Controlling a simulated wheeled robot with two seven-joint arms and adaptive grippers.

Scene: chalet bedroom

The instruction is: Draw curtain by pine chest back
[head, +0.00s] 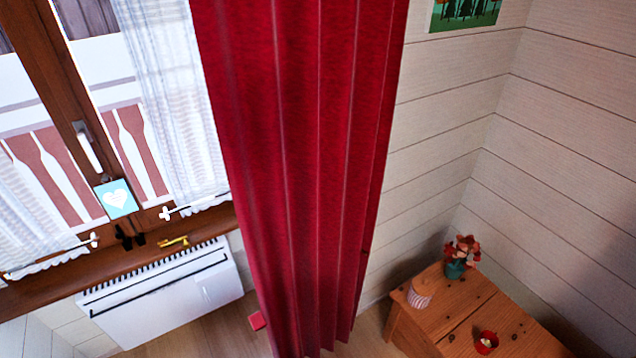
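The red curtain (300,170) hangs in pleats down the middle of the head view, from the top edge to near the floor. The pine chest (458,318) stands at the lower right, to the right of the curtain, partly cut off by the picture's bottom edge. Neither of my grippers is in view, and nothing is seen holding the curtain. The top of the curtain is out of view.
The window (75,110) has white net curtains and a brown sill (40,287) with small items. A white heater (165,298) is below it. A small red object (257,320) is beside the curtain.

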